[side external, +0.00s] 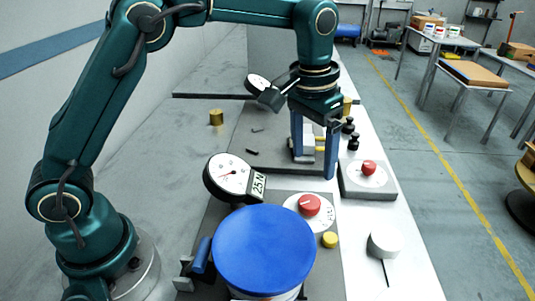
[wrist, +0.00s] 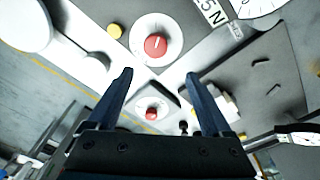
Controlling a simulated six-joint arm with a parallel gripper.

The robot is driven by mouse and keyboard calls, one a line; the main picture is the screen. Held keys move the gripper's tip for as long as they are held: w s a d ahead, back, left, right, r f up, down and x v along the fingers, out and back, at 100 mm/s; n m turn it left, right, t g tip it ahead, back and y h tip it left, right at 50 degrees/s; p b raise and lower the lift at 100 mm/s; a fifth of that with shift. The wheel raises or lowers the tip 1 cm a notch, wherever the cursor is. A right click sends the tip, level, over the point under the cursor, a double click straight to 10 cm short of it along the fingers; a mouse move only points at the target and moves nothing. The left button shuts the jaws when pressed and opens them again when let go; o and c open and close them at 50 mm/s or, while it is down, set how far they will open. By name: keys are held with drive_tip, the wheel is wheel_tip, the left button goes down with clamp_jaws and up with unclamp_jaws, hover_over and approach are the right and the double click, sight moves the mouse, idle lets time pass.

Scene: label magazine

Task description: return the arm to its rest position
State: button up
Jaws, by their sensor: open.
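My gripper (side external: 315,160) points down over the far part of the bench in the side external view. In the wrist view my gripper (wrist: 159,78) shows two blue fingers spread apart with nothing between them. In the side view, a pale block behind the fingers is partly hidden by them. A red knob on a grey box (side external: 368,190) stands just right of my gripper. Whether the fingertips touch the bench plate cannot be told.
A dial gauge marked 25 N (side external: 228,175) and a blue-lidded tub (side external: 264,248) stand in front. A red knob (side external: 309,205) sits on a white dial between. Brass cylinders (side external: 216,117), black knobs (side external: 353,142) and a white disc (side external: 384,245) are nearby. The bench's left side is mostly clear.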

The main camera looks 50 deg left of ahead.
drive_tip(key=s+a+r+n+t, duration=0.1)
drive_tip(key=s+a+r+t, duration=0.3)
drive_tip(key=s+r, duration=0.55)
drive_tip(key=s+a+f, duration=0.2)
drive_tip(key=s+f, duration=0.4)
drive_tip(key=s, duration=0.3)
drive_tip(key=shift+s+a+f, duration=0.15)
drive_tip(key=shift+a+f, duration=0.05)
drive_tip(key=shift+a, duration=0.1)
